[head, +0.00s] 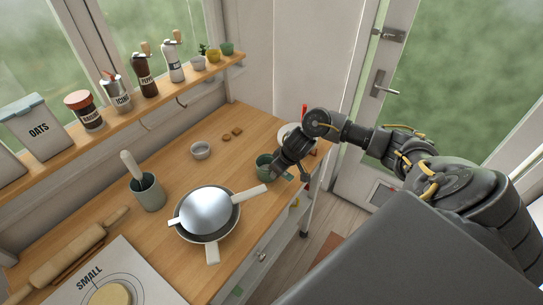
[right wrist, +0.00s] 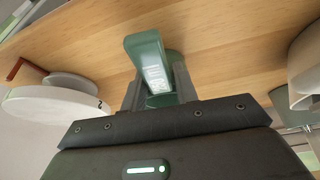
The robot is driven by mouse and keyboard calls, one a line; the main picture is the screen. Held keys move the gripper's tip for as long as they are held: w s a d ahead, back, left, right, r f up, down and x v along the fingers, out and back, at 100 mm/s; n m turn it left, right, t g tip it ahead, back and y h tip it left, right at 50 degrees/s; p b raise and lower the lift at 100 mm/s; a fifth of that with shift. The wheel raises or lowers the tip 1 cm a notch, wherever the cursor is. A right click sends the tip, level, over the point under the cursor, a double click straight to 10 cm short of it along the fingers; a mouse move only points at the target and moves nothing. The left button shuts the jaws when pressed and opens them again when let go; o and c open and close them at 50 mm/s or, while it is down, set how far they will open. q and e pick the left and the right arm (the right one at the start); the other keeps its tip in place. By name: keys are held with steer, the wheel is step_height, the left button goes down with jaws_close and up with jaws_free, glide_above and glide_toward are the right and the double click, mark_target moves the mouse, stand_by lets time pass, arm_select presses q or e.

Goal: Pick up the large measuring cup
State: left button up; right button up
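A dark green cup (head: 264,166), which I take to be the large measuring cup, stands on the wooden worktop near its right edge. In the right wrist view, a flat green part of the cup (right wrist: 148,54) with a pale label stands between my fingers. My right gripper (head: 277,170) is at the cup's right side; its fingers (right wrist: 160,90) flank the green part and seem to touch it on both sides. The cup appears still on the worktop. The fingertips are partly hidden by the cup. My left gripper is not in view.
A pan with a silver lid (head: 207,209) lies to the left, its pale handle reaching towards the cup. A white round scale-like thing (right wrist: 58,98) stands close beside the gripper.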

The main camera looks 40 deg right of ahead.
jaws_close()
step_height(320, 180, up, 10)
steer(key=shift+r+p, duration=0.1)
steer(key=shift+p, duration=0.35)
